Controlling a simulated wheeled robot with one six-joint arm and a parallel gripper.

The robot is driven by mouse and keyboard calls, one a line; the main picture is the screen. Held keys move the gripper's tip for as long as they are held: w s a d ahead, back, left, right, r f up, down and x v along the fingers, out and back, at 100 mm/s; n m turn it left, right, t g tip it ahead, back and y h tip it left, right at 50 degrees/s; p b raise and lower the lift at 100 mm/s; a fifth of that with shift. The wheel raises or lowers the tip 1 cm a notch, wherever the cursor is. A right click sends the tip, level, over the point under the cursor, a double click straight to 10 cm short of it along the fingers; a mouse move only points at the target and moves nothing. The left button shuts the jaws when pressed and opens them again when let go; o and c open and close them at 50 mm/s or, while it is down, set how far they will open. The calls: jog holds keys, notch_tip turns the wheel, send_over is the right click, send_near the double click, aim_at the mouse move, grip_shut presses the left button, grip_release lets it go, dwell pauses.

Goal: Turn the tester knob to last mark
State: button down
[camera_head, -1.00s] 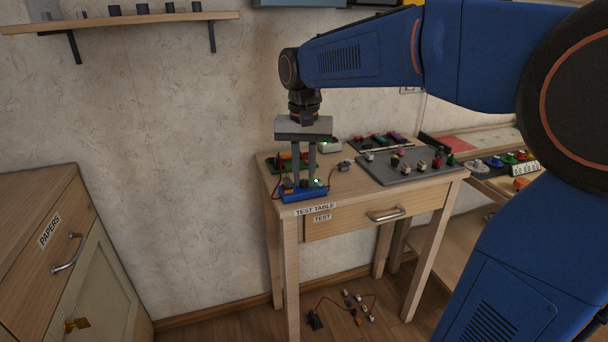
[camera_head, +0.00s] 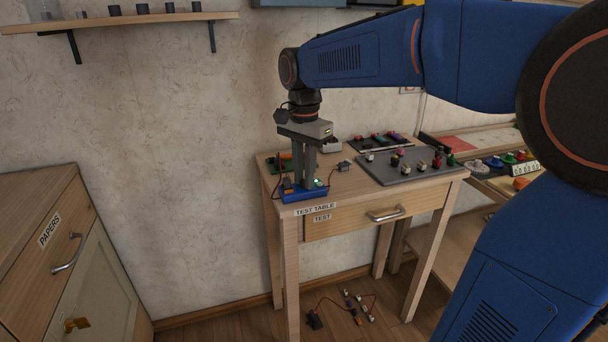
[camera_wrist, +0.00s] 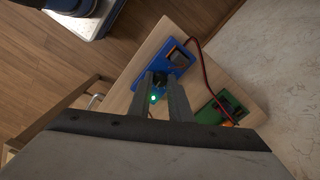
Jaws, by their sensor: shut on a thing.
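The blue tester (camera_head: 304,195) sits at the front left corner of the test table, with a lit green light on its top. It also shows in the wrist view (camera_wrist: 178,55). My gripper (camera_head: 305,184) points straight down onto it. In the wrist view my gripper (camera_wrist: 162,78) has its two fingers closed on the dark tester knob (camera_wrist: 161,79), which is mostly hidden between them. The knob's marks cannot be made out.
A green board (camera_wrist: 222,108) lies beside the tester, joined by a red wire. A grey mat (camera_head: 405,168) with several small parts covers the table's right side. A shelf (camera_head: 120,22) hangs on the wall. Loose wired parts lie on the floor.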

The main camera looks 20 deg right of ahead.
dwell(0.4)
jog(key=c, duration=1.9)
grip_release()
jog(key=shift+r, duration=0.1)
notch_tip(320, 180, up, 17)
jog(key=shift+s, duration=0.1)
jog(key=s+d+f+n+t, duration=0.2)
jog(key=s+f+n, duration=0.4)
jog(key=s+f, duration=0.5)
jog(key=s+d+f+n+t, duration=0.2)
jog(key=s+d+f+n, duration=0.3)
jog(key=s+f, duration=0.7)
notch_tip(320, 180, down, 4)
jog(key=shift+s+n+t, duration=0.25)
jog(key=shift+n+t, duration=0.15)
